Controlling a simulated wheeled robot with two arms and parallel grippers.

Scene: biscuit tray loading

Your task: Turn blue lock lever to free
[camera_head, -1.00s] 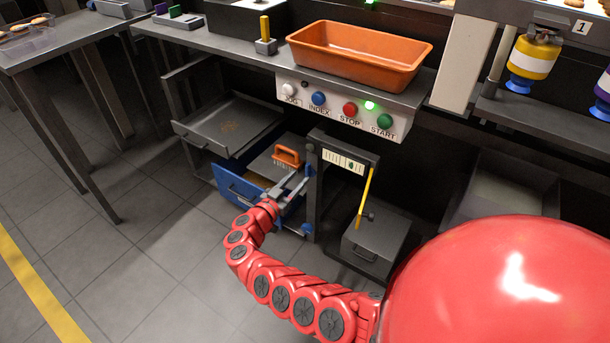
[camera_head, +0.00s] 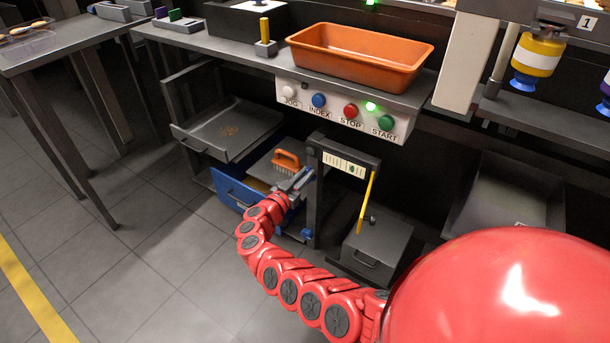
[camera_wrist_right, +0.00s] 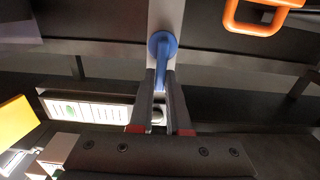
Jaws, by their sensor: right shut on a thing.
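The blue lock lever (camera_wrist_right: 162,44) shows in the right wrist view, with a round blue hub on a grey post and a narrow blue arm. My right gripper (camera_wrist_right: 161,86) has its two fingers on either side of that arm and is shut on it. In the head view my right gripper (camera_head: 300,180) is small, beside the dark post (camera_head: 316,195); it and the post hide the lever there. My left gripper is not in view.
A label strip (camera_head: 344,163) with a green mark sits on the post's crossbar. An open blue drawer (camera_head: 237,193) and an orange-handled brush (camera_head: 287,160) are close by on the left. A yellow rod (camera_head: 367,200) and a grey box (camera_head: 375,248) are on the right.

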